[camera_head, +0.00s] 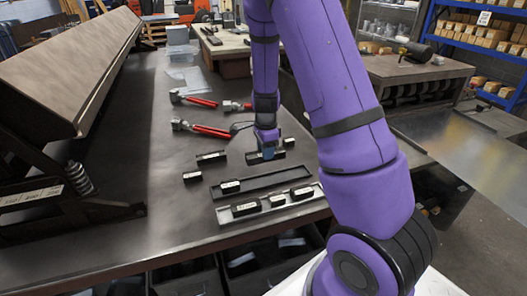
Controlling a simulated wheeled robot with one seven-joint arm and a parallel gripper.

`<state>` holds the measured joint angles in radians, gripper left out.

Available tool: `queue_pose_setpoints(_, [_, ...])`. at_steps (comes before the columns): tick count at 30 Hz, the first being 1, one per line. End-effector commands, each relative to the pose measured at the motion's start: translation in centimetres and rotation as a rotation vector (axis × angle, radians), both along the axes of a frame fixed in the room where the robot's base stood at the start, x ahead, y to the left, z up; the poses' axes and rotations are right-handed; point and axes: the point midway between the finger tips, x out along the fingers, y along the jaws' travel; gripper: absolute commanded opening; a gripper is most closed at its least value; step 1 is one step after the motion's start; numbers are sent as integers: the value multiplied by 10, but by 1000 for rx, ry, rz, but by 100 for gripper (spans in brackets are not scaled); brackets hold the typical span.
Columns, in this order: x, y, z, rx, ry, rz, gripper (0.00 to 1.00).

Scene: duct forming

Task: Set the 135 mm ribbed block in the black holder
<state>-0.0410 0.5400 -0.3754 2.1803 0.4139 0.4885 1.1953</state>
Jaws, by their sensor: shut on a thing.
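My gripper (268,152) points down over the dark table, behind the trays, and is shut on a black block (253,158) with a pale label. The block is at or just above the table top; I cannot tell if it touches. Its ribs and size marking are too small to read, and the fingers hide part of it. The black holder (268,182) is a long shallow tray in front of my gripper. One black block (230,186) lies at its left end, and the rest of the holder looks empty.
A grey tray (288,213) with several black blocks lies in front of the black holder. Loose black blocks (211,157) (192,176) lie to the left and one (289,142) behind right. Red-handled tools (212,131) lie farther back. A large bending machine (65,75) stands left.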

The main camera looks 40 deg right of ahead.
Motion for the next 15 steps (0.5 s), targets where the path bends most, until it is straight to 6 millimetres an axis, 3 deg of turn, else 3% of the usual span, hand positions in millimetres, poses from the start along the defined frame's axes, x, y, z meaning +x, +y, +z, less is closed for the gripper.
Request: queue_pose_setpoints(15, [0, -1, -39, 0, 1, -2, 0])
